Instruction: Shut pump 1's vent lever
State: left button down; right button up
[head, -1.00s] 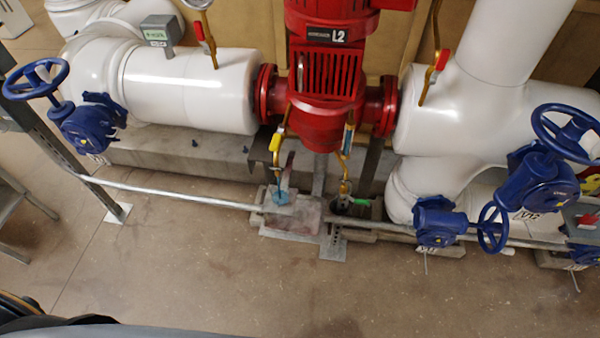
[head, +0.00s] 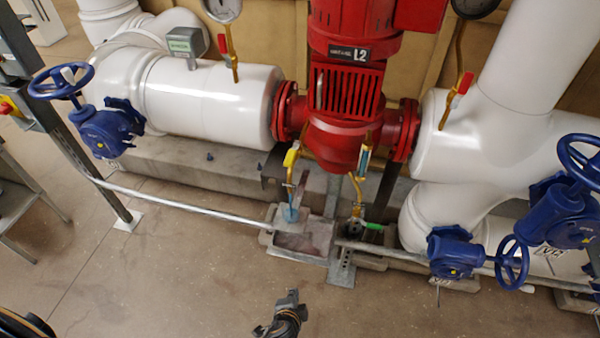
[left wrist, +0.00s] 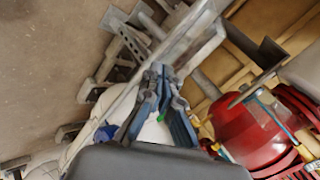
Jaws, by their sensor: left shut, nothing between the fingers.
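A red pump (head: 345,90) labelled L2 stands between white pipes. A thin brass line with a yellow lever (head: 291,157) hangs from its left underside, above a grey drain tray (head: 303,244). A second brass line on the right has a blue-grey handle (head: 364,160) and a green lever (head: 373,226) low down. I cannot tell which is the vent lever. My left gripper (head: 289,298) is shut and empty, in front of the tray and apart from it. In the left wrist view its fingers (left wrist: 162,72) are together, with the red pump (left wrist: 245,130) to their right. My right gripper is not visible.
A grey rail (head: 180,207) runs low in front of the pump. Blue valves with handwheels (head: 105,128) stand at left and others (head: 455,252) at right. Red-handled gauge taps (head: 222,44) rise from the white pipes.

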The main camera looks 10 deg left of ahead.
pick_arm(q)
jog(key=w+d+r+t+y, duration=0.1)
jog(key=w+r+t, duration=0.2)
jog(key=r, duration=0.7)
jog(key=w+d+r+m+t+y+b, duration=0.1)
jog(key=w+r+t, duration=0.2)
jog(key=r, duration=0.8)
jog(key=w+d+r+m+t+y, duration=0.1)
jog(key=w+r+t, duration=0.1)
jog(key=r, duration=0.9)
jog(key=shift+w+d+t, duration=0.35)
jog(key=shift+w+t, duration=0.05)
jog(key=shift+w, duration=0.35)
